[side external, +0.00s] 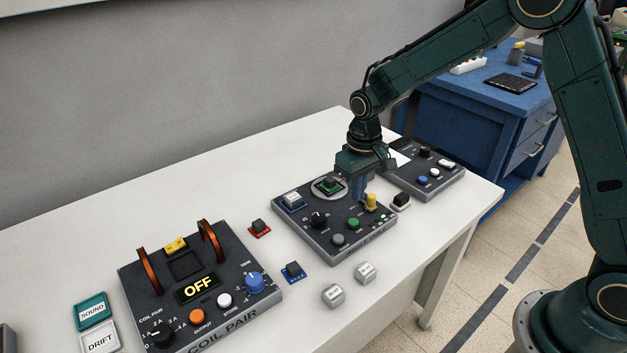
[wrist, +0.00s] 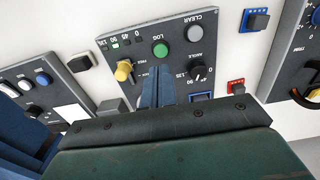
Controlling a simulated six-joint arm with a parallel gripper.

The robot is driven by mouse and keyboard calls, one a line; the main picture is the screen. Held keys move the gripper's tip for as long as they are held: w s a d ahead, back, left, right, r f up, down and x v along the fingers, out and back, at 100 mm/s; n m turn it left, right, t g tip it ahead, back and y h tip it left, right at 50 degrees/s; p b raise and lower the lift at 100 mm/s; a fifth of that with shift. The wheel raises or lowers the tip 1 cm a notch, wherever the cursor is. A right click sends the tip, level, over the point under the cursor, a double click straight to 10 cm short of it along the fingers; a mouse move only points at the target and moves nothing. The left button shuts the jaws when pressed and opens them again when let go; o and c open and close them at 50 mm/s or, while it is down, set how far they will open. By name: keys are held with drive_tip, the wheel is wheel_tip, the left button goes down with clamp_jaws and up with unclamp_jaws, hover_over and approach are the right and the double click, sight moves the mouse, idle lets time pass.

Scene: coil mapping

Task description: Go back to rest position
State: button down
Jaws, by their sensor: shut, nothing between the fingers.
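My gripper (side external: 358,192) is shut and empty. It points down over the middle dark control box (side external: 300,240), near its back right part. In the wrist view the blue fingers (wrist: 158,90) lie together in front of that box, below the green LOG button (wrist: 160,49). I cannot tell whether the fingertips touch the box. A round light plate (side external: 342,188) with a dark green-marked block is just left of the fingers, and a yellow knob (side external: 371,201) is just right of them.
The COIL PAIR box (side external: 215,308), reading OFF, stands front left with two upright coils. Another dark box (side external: 428,182) lies back right. Small red-based (side external: 259,229) and blue-based (side external: 293,271) blocks and two light cubes (side external: 365,272) lie around. The table's back left is clear.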

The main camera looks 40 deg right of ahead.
drive_tip(key=s+d+r+t, duration=0.2)
drive_tip(key=s+r, duration=0.9)
drive_tip(key=r, duration=0.4)
drive_tip(key=s+d+r+t, duration=0.1)
drive_tip(key=s+r+t, duration=0.2)
drive_tip(key=s, duration=1.3)
drive_tip(key=shift+v, duration=1)
drive_tip(key=shift+w+d, duration=0.15)
drive_tip(key=shift+w, duration=0.05)
